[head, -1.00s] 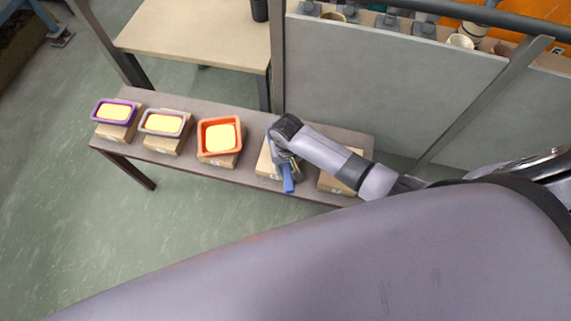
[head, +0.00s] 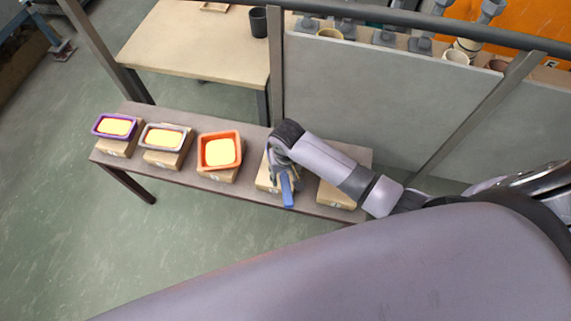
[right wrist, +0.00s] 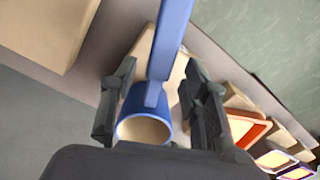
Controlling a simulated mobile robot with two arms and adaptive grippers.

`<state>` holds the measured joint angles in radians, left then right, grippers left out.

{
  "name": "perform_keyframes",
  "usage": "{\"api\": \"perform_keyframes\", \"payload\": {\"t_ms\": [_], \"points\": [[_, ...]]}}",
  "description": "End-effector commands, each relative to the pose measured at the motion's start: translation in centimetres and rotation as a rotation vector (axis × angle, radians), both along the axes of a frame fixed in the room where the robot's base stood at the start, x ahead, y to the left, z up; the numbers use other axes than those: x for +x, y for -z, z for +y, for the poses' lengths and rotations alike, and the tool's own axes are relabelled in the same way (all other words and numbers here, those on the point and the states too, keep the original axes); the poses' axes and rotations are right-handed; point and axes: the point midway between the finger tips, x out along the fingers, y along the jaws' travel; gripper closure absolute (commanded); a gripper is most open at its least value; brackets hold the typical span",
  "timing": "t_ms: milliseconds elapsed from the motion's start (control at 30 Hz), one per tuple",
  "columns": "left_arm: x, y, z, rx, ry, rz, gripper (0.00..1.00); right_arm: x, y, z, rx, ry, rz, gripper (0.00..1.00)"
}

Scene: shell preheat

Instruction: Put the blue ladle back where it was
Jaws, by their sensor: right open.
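The blue ladle (head: 287,192) is at the fourth cardboard box (head: 263,183) from the left on the narrow bench, its handle pointing toward the bench's front edge. In the right wrist view, its round cup (right wrist: 144,118) and long handle (right wrist: 169,40) lie between the two dark fingers of my right gripper (right wrist: 158,100). The fingers stand apart, one on each side of the ladle. In the head view, the right gripper (head: 283,172) is over this box and hides most of the cup. My left gripper is not in view.
An orange tray (head: 237,137), a grey tray (head: 145,136) and a purple tray (head: 97,131), each with yellow contents, sit on boxes to the left. Another box (head: 336,196) stands right of the ladle. Behind the narrow bench (head: 190,115) are a wooden table (head: 190,45) and grey panels.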

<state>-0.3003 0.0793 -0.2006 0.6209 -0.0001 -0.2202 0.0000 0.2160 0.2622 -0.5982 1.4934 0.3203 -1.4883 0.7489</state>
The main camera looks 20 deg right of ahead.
Motion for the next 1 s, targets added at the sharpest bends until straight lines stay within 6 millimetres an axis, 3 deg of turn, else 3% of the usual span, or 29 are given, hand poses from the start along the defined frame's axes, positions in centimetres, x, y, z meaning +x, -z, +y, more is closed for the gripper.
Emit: {"api": "perform_keyframes", "payload": {"t_ms": [33,200,400,1000], "points": [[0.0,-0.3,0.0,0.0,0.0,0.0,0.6,0.0,-1.4,0.0,0.002,-0.001,-0.004,0.58],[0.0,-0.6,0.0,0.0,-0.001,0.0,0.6,-0.2,-4.9,0.0,0.002,0.0,-0.002,0.58],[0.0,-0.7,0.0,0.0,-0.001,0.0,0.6,-0.3,-7.3,-0.1,0.001,-0.001,-0.001,0.58],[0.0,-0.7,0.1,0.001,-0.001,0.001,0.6,-0.4,-7.8,-0.1,0.0,0.0,0.0,0.58]]}}
